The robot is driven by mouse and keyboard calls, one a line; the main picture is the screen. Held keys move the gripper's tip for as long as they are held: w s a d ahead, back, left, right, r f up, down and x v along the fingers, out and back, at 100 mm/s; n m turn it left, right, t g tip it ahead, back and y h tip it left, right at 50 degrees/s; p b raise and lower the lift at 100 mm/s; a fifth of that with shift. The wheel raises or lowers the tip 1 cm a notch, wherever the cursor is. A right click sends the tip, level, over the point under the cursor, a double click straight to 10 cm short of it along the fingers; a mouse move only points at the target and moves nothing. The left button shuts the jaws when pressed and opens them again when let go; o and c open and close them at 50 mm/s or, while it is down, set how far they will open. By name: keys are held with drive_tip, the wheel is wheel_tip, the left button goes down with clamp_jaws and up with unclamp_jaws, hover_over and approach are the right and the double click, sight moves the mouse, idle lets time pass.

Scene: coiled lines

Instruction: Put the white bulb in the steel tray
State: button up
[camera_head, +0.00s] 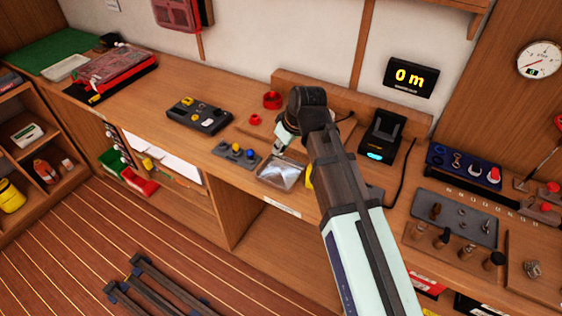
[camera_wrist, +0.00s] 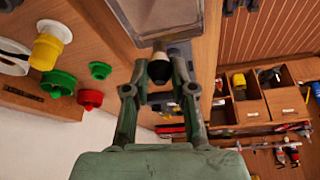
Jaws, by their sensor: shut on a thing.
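The white bulb (camera_wrist: 155,16) shows in the wrist view as a pale body with a dark base toward me. My gripper (camera_wrist: 159,70) is shut on the bulb's dark base, one finger on each side. The steel tray (camera_head: 281,174) is a shallow, shiny tray near the front edge of the bench in the head view. My gripper (camera_head: 281,147) is at the tray's back edge in that view, seemingly above it. The bulb is not clearly visible there, and I cannot tell its height over the tray.
A grey block with coloured knobs (camera_head: 237,153) stands left of the tray. A red ring-like part (camera_head: 272,99) lies behind. A black device with a blue light (camera_head: 382,135) stands to the right. The wrist view shows yellow (camera_wrist: 47,50), red and green parts.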

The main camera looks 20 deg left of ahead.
drive_tip(key=shift+f+p, duration=0.7)
drive_tip(key=shift+f, duration=3.3)
drive_tip(key=shift+f, duration=0.1)
drive_tip(key=o, duration=0.8)
drive_tip(key=shift+c, duration=0.2)
drive_tip(key=b+v, duration=0.2)
drive_tip(key=v, duration=1)
